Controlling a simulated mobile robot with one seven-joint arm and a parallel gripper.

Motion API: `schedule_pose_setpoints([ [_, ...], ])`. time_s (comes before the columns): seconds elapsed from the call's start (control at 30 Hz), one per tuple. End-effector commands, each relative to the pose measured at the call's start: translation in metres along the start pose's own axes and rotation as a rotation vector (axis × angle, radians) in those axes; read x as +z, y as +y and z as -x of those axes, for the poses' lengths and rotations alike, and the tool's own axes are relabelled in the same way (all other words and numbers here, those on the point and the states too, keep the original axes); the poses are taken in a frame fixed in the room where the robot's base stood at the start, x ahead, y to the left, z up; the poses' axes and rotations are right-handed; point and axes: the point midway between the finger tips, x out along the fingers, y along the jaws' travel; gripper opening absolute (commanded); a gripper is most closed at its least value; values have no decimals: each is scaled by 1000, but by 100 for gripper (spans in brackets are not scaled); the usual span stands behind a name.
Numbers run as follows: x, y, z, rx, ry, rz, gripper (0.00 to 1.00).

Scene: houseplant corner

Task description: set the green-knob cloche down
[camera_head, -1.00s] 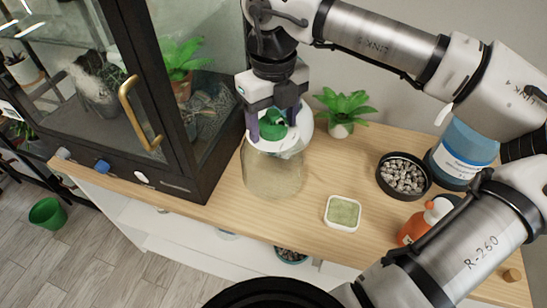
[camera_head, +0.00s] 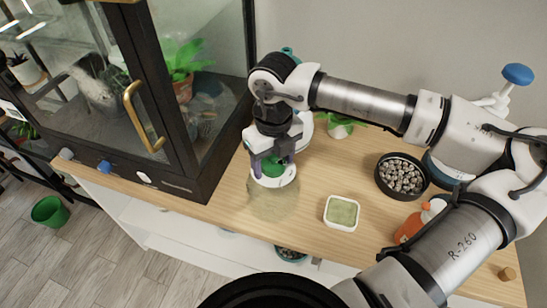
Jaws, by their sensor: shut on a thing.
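The green-knob cloche (camera_head: 273,200) is a clear dome with a white top and a green knob (camera_head: 273,166). It is upright over the wooden counter, just right of the glass cabinet. My gripper (camera_head: 271,168) points down and is shut on the green knob. The clear wall is faint against the wood, so I cannot tell whether its rim touches the counter or hangs slightly above it.
A white dish of green grains (camera_head: 342,213) stands to the right on the counter (camera_head: 310,180). The dark-framed cabinet (camera_head: 195,120) is close on the left.

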Motion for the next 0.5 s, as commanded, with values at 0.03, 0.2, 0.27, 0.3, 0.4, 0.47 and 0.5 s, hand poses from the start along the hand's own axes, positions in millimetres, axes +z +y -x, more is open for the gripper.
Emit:
schedule_pose_setpoints([
  [0.03,0,0,1,-1,-2,0,0],
  [0.2,0,0,-2,-2,-2,-1,0],
  [0.27,0,0,-3,-2,-2,-1,0],
  [0.3,0,0,-2,-1,0,-1,69],
  [0.4,0,0,-2,-1,0,-1,82],
  [0.47,0,0,-2,-1,0,-1,85],
  [0.5,0,0,-2,-1,0,-1,85],
])
